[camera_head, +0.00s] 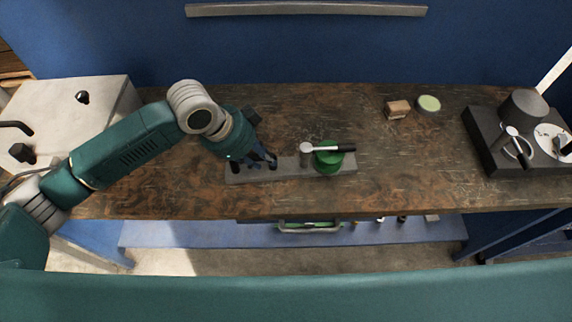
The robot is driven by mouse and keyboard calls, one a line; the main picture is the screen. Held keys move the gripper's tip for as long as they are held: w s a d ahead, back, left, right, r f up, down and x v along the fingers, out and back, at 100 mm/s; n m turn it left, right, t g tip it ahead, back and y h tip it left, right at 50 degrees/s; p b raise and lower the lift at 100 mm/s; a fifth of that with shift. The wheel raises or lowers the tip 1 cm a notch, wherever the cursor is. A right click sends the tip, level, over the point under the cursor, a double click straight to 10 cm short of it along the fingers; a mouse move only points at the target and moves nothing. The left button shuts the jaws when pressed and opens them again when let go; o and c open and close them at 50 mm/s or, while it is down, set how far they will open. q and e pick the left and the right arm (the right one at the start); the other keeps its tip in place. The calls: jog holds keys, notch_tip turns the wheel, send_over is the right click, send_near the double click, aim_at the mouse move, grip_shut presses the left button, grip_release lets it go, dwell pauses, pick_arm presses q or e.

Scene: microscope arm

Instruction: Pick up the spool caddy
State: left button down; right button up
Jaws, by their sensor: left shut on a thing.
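The spool caddy (290,176) is a long grey base near the front edge of the wooden bench. A green spool (327,158) stands on its right half. A grey post (305,158) stands beside the spool, with a thin pale arm reaching right over the spool to a dark tip. My left gripper (255,163) comes down over the left end of the caddy and is shut on it. The fingers hide that end, so the exact grip is unclear. I cannot tell whether the base is clear of the bench. My right gripper is not in view.
A small brown box (397,109) and a round tin with a pale green lid (428,104) stand at the back right. A dark machine (492,140) takes up the bench's right end. A pale cabinet (75,120) stands at left. The bench between caddy and machine is clear.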

pick_arm(q)
jog(key=shift+w+r, duration=0.1)
jog(key=shift+r, duration=0.05)
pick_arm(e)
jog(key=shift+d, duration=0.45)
pick_arm(q)
jog(key=shift+w+d+r, duration=0.1)
jog(key=shift+r, duration=0.35)
notch_tip(320, 180, up, 19)
jog(key=b, duration=0.2)
jog(key=shift+b, duration=0.3)
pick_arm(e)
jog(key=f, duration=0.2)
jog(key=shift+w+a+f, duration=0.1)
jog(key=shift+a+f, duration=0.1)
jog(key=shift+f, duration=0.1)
pick_arm(q)
jog(key=shift+f, duration=0.1)
